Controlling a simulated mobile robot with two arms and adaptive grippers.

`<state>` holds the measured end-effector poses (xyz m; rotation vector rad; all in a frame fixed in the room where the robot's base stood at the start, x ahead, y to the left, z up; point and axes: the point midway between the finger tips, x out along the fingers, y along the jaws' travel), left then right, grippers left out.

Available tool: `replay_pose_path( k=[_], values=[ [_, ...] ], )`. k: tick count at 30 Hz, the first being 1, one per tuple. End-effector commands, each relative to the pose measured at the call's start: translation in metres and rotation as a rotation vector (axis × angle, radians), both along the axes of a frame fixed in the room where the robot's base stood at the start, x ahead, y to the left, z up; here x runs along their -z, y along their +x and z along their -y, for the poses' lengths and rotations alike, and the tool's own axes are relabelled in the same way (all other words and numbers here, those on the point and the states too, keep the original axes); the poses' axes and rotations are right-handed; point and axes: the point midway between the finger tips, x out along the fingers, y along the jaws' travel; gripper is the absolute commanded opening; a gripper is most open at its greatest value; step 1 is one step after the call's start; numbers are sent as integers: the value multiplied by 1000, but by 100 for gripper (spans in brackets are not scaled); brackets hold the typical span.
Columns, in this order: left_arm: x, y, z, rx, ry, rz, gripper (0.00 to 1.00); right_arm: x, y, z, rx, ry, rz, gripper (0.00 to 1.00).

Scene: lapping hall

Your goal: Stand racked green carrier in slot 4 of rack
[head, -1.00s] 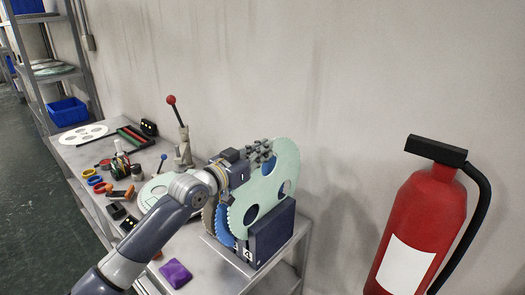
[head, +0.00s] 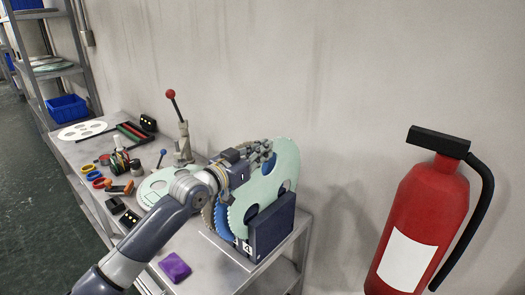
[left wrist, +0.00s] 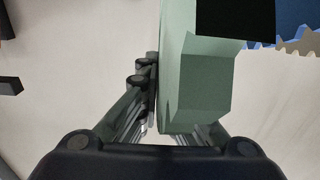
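The green carrier (head: 287,158), a large toothed disc with holes, stands upright at the dark blue rack (head: 271,229), its lower part behind the rack's end plate. A label reading 4 shows at the rack's front corner. My left gripper (head: 265,152) is at the carrier's upper part. In the left wrist view the carrier (left wrist: 180,75) lies between the fingers (left wrist: 175,125), which appear closed on it. A blue carrier (head: 221,222) and a tan one stand beside it in the rack. The carrier's seat in its slot is hidden. My right gripper is out of view.
The rack stands at the near end of a metal table (head: 215,265) against a wall. A purple pad (head: 175,267), a lever press (head: 183,140), a flat pale green disc (head: 150,187) and small tools lie on it. A red fire extinguisher (head: 425,210) is at right.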

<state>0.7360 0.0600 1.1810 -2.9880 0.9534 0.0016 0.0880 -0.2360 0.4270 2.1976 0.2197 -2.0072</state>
Motion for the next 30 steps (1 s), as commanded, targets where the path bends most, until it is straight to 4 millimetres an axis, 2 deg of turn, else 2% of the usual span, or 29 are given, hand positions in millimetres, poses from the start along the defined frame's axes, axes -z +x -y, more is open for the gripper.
replay_pose_path(
  k=[30],
  values=[
    [20, 0, 0, 0, -4, 7, 0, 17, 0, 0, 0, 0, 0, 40]
  ],
)
